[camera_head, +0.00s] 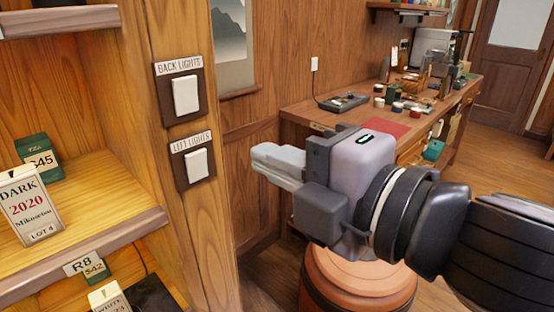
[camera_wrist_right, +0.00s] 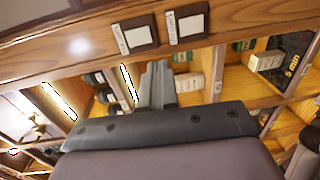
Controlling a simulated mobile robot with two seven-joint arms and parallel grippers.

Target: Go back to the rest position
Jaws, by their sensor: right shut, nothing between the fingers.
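My right gripper (camera_head: 268,163) is shut and empty in the head view. It is held in the air to the right of the left lights switch (camera_head: 196,164), apart from it in the picture. The back lights switch (camera_head: 186,95) is above that one on the same wooden post. In the right wrist view my right gripper (camera_wrist_right: 157,68) points toward the shelves, with two switch plates (camera_wrist_right: 186,24) beyond it near the top. My left gripper is not in view.
Wooden shelves (camera_head: 105,232) with boxed tea cakes and labels stand at the left. A wooden counter (camera_head: 308,112) with small jars runs along the back wall. A round reddish-brown stool or drum (camera_head: 365,285) stands below my right arm. Open floor shows at the right.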

